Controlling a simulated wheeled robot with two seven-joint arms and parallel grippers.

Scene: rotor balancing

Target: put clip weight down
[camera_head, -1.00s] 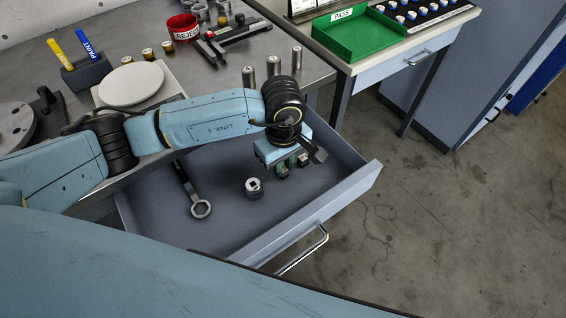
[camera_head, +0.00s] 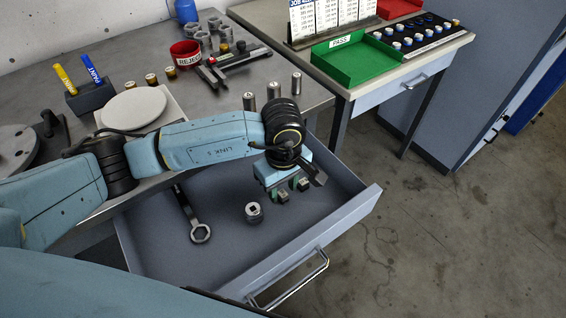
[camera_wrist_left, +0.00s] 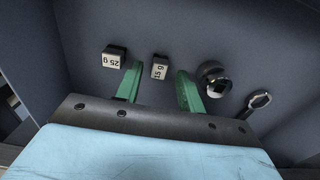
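My left gripper (camera_head: 291,190) points down into the open drawer (camera_head: 160,250). In the left wrist view its two green fingers (camera_wrist_left: 160,76) stand apart. A small clip weight marked 15 g (camera_wrist_left: 159,67) shows between the fingertips, with a gap on each side. Whether it rests on the drawer floor is hard to tell. A second clip weight marked 25 g (camera_wrist_left: 114,57) lies just outside the left-hand finger. In the head view, I cannot make the weights out clearly beside the gripper. My right gripper is not in view.
In the drawer are a round metal socket (camera_head: 253,212) and a wrench (camera_head: 199,231). The drawer walls stand close around the gripper. On the bench are metal cylinders (camera_head: 274,91) and a red REJECT bin (camera_head: 186,52). A green PASS tray (camera_head: 349,62) sits on the side table.

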